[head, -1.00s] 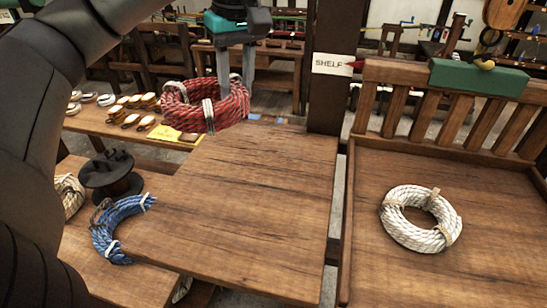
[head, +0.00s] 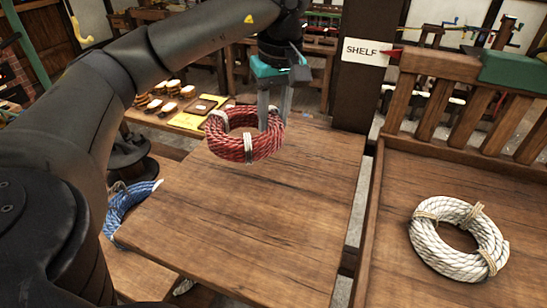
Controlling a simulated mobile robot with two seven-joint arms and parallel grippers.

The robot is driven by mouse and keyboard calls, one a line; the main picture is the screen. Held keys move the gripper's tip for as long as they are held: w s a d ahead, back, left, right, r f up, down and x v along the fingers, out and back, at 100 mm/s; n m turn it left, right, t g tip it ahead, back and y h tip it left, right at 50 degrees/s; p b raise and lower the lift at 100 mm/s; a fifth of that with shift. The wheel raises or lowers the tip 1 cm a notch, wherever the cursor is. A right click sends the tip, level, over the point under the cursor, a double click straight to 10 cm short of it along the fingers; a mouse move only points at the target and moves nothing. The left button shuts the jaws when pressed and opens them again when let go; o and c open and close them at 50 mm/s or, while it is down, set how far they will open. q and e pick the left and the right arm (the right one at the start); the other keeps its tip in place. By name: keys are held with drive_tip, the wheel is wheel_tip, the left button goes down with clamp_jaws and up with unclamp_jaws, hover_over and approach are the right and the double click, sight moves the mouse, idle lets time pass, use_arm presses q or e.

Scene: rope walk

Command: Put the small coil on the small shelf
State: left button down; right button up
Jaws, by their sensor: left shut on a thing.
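A red rope coil (head: 235,148) with pale ties hangs in my left gripper (head: 273,117), which is shut on its right-hand side. The coil is held roughly level over the far left part of a bare wooden board (head: 255,215). A small gap to the board seems to show, but I cannot tell its height. My right gripper is out of view.
A sign reading SHELF (head: 367,52) is on a dark post (head: 355,95) behind the board, with a red pointer at its right end. A green block (head: 515,70) sits on the bench's back rail. The board's middle and front are clear.

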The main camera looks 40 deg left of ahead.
sight(272, 164)
use_arm(q)
drive_tip(key=shift+f, duration=4)
drive_tip(key=shift+f, duration=0.2)
drive_tip(key=c, duration=0.5)
unclamp_jaws()
drive_tip(key=shift+c, duration=0.2)
drive_tip(key=shift+r, duration=0.15)
drive_tip(key=r, duration=0.4)
drive_tip(key=d+r, duration=0.1)
drive_tip(key=r, duration=0.3)
drive_tip(key=r+p, duration=0.1)
drive_tip(key=r, duration=0.3)
drive_tip(key=shift+s+d, duration=0.35)
drive_tip(key=shift+f, duration=0.1)
